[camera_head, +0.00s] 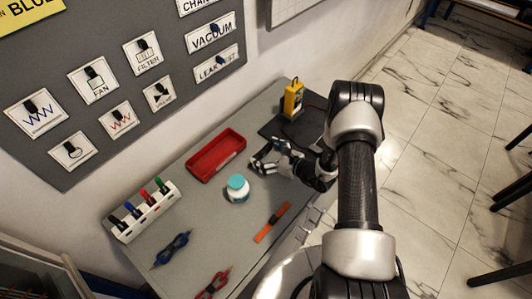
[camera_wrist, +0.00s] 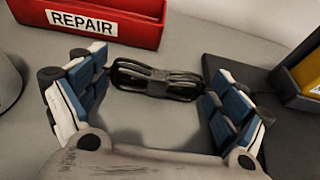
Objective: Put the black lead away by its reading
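The black lead (camera_wrist: 155,80) is a coiled bundle with a dark band around its middle, lying on the grey bench ahead in the wrist view. My gripper (camera_wrist: 153,95) is open, with one finger to the left of the lead and one to the right; nothing is shut between them. In the head view my gripper (camera_head: 277,158) is low over the bench, and the lead cannot be made out there. A red tray (camera_wrist: 130,28) labelled REPAIR stands behind the lead; it is also in the head view (camera_head: 217,168). A yellow meter (camera_head: 293,98) stands on a dark mat; I cannot read its display.
A turquoise-lidded jar (camera_head: 238,189) stands left of my gripper. A white rack (camera_head: 150,215) with coloured items is farther left. A blue bundle (camera_head: 171,250), a red bundle (camera_head: 214,284) and an orange strip (camera_head: 272,222) lie in front. A labelled board (camera_head: 90,60) is behind.

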